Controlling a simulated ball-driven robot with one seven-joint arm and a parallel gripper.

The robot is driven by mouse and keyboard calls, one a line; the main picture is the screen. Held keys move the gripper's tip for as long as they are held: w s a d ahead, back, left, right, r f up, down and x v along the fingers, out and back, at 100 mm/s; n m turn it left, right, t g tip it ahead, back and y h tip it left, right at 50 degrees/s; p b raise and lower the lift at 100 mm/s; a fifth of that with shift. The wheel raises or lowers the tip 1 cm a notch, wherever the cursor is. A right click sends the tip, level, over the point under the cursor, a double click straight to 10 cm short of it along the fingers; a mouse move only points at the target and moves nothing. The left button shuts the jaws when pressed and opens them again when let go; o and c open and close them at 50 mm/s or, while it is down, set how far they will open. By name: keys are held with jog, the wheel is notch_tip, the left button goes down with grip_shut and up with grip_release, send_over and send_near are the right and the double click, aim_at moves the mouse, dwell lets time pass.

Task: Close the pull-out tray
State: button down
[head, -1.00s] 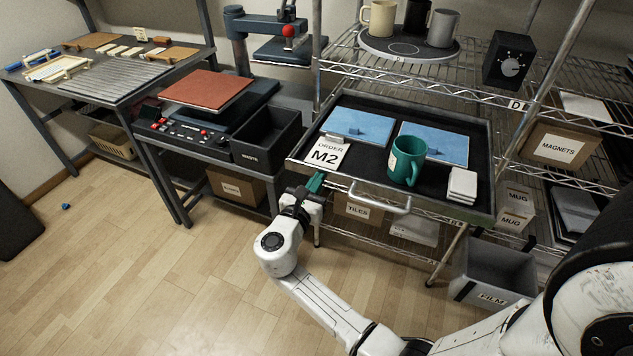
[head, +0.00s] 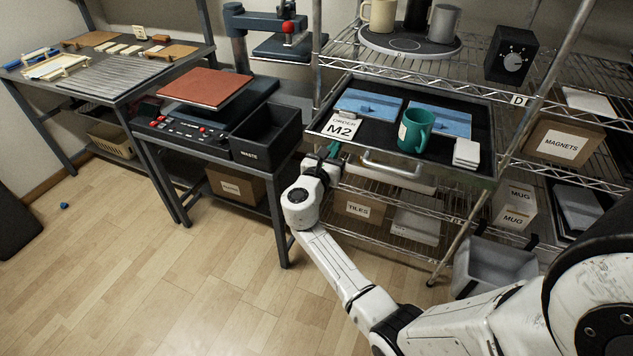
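The pull-out tray (head: 478,125) is a black tray with a metal rim on the wire shelf. It now sits farther back, with its front (head: 440,175) and silver handle (head: 393,168) toward me. It carries a teal mug (head: 415,130), two blue sheets (head: 368,104), an order M2 card (head: 341,128) and a white stack (head: 466,152). My gripper (head: 331,150) is at the left part of the tray's front, left of the handle. Its fingers are partly hidden, and I cannot tell whether they touch the front.
A heat press with a black waste bin (head: 265,137) stands close left of the tray. A turntable (head: 408,42) with mugs is on the shelf above. A grey film bin (head: 484,265) stands at lower right.

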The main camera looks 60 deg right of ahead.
aim_at(352, 118)
jog(key=d+b, duration=0.2)
jog(key=d, duration=0.3)
jog(key=d+b, duration=0.3)
jog(key=d, duration=0.3)
jog(key=w+d+b, duration=0.1)
jog(key=d+b, duration=0.1)
jog(key=d, duration=0.4)
jog(key=shift+w+f, duration=0.1)
jog(key=shift+f, duration=0.05)
jog(key=shift+w+d+b, duration=0.1)
jog(key=shift+d+b, duration=0.25)
jog(key=shift+d, duration=0.15)
jog(key=shift+r, duration=0.25)
jog(key=shift+d+r, duration=0.1)
jog(key=shift+r, duration=0.05)
